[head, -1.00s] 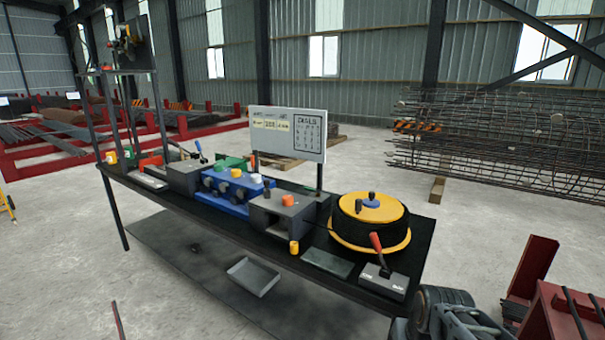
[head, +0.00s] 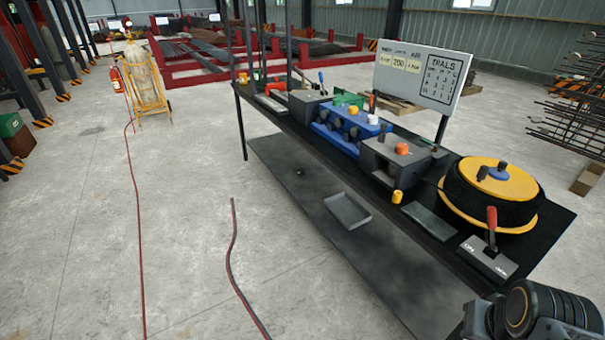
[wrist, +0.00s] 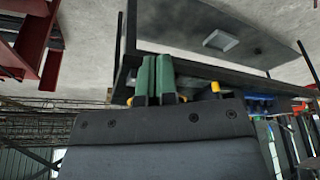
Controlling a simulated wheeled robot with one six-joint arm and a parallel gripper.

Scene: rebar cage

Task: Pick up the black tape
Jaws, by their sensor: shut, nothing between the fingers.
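A small dark object (head: 299,172) lies on the dark surface below the workbench in the head view. It may be the black tape, but it is too small to be sure. My gripper (wrist: 155,58) shows in the wrist view with its two green fingers together and nothing held. It is close to the workbench edge in that view. In the head view only part of my arm shows at the lower right, and the fingers are not visible there.
The workbench (head: 455,262) carries a yellow-topped black reel (head: 490,200), a red-handled lever box (head: 488,258), a blue block (head: 335,142) and grey boxes. A grey tray (head: 347,210) lies below. A cable (head: 233,262) crosses the open floor left. A cylinder cart (head: 145,85) stands farther back.

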